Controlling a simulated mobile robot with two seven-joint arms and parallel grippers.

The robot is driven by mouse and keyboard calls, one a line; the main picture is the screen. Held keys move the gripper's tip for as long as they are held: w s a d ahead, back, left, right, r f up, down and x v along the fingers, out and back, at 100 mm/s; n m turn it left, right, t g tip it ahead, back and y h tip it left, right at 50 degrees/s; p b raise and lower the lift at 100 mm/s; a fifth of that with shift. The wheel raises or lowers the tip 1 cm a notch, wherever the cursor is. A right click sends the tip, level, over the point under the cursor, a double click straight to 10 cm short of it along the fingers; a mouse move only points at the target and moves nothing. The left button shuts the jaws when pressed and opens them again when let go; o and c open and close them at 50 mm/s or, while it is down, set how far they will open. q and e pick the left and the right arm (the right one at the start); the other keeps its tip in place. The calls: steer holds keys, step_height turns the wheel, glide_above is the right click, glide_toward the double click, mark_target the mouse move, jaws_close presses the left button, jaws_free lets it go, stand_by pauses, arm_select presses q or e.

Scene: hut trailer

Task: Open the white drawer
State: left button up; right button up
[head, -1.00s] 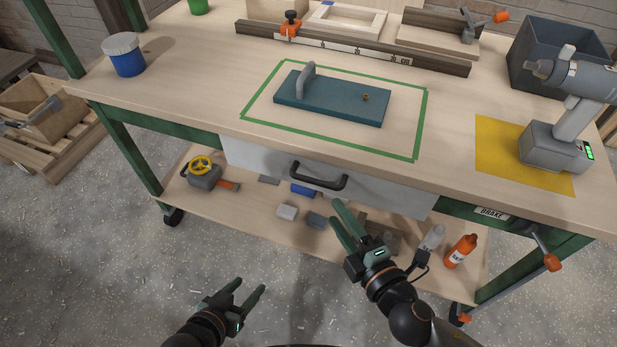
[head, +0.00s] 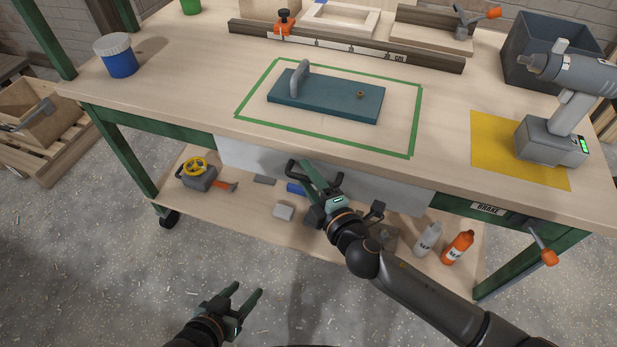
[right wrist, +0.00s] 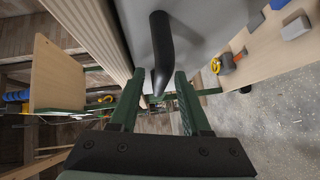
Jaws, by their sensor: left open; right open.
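The white drawer (head: 380,190) sits under the front edge of the workbench and looks shut. Its black bar handle (head: 292,171) is partly hidden behind my right gripper. My right gripper (head: 314,174) is open at the handle. In the right wrist view the black handle (right wrist: 160,50) runs down between the tips of the two open green fingers (right wrist: 153,95), and I cannot tell whether they touch it. My left gripper (head: 246,298) is open and empty, low over the floor at the bottom left.
The workbench top (head: 190,90) holds a teal board (head: 325,98), a cordless drill (head: 565,110) and a blue tub (head: 118,56). The lower shelf (head: 250,205) carries several small blocks and two bottles. An orange-handled clamp (head: 546,255) juts out at the right.

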jaws_close()
stand_by(1.4)
